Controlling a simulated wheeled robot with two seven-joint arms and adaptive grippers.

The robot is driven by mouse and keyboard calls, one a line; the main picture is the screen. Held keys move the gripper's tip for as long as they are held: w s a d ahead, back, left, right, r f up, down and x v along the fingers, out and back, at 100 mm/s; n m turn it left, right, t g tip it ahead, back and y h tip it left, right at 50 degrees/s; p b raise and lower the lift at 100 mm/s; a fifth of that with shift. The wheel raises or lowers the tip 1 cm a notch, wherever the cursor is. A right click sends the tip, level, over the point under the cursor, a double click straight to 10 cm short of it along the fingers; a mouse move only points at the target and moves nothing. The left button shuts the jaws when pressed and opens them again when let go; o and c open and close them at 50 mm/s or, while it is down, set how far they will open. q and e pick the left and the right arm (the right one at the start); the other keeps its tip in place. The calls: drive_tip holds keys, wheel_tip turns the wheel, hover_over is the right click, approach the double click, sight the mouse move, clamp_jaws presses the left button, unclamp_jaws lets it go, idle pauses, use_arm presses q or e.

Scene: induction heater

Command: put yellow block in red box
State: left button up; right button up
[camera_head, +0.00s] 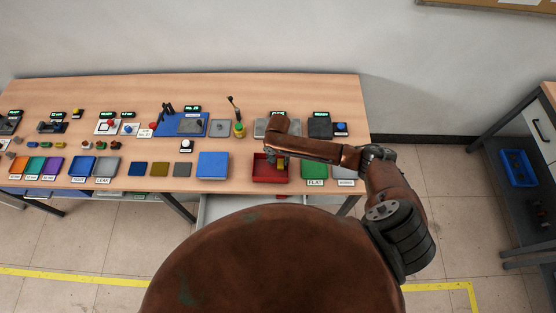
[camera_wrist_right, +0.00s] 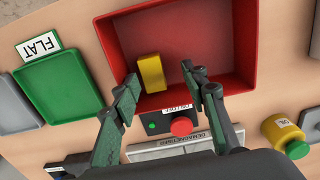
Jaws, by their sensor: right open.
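The red box (camera_head: 262,178) sits near the table's front edge in the head view and fills the upper middle of the right wrist view (camera_wrist_right: 215,40). The yellow block (camera_wrist_right: 151,73) shows inside the box's outline, close to one side wall; whether it rests fully on the floor is hard to tell. In the head view the block (camera_head: 281,164) is partly hidden by my gripper. My left gripper is out of view.
A green tray (camera_head: 314,170) labelled FLAT stands to the right of the box, a blue tray (camera_head: 212,165) to its left. Table (camera_head: 160,92) is bare at the back.

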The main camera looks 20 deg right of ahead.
wheel_tip(320, 180, up, 12)
idle(0.6)
idle(0.4)
